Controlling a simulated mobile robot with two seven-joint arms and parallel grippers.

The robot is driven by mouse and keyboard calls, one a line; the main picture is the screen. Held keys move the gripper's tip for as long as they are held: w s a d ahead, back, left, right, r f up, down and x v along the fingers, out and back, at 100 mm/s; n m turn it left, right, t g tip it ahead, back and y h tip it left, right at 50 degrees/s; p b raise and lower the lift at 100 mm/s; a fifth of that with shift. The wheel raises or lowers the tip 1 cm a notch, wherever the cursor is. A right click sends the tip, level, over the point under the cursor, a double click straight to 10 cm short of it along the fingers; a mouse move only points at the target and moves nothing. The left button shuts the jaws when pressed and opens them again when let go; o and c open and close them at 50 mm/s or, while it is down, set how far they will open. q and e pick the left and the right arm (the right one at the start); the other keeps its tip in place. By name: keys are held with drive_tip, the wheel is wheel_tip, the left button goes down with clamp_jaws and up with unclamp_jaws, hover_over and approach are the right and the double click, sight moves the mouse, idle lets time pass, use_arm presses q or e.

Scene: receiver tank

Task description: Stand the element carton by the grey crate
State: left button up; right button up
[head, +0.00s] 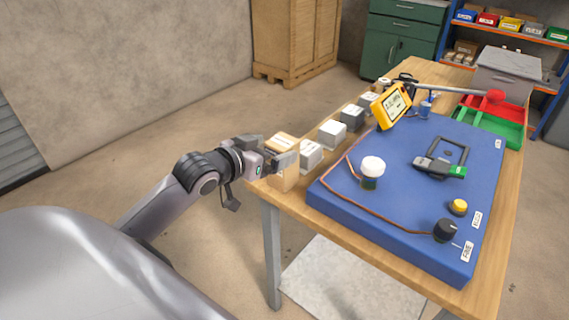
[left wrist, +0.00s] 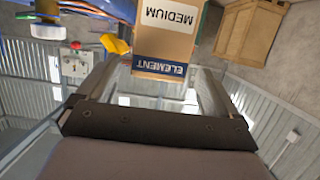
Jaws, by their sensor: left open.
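The element carton (left wrist: 165,45) is a tan box with a blue "ELEMENT" band and a white "MEDIUM" label, upside down in the left wrist view. In the head view the carton (head: 285,183) stands at the table's near left corner, partly hidden by my left gripper (head: 280,160). My left gripper is open, with its fingertips at the carton; in the left wrist view the carton shows between and beyond the fingers (left wrist: 155,75). Whether they touch it, I cannot tell. The grey crate (head: 502,75) stands at the table's far right end. My right gripper is not in view.
Several small boxes (head: 332,134) line the table's left edge behind the carton. A blue mat (head: 410,185) bears a white-capped jar, a clamp-like tool and knobs. A yellow meter (head: 391,106), a red-tipped rod and red and green trays (head: 490,124) lie before the grey crate.

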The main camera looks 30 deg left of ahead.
sight(287, 145)
use_arm(q)
drive_tip(key=shift+x, duration=3.1)
drive_tip(key=shift+d+f, duration=0.1)
drive_tip(key=shift+d, duration=0.05)
drive_tip(key=c, duration=1.3)
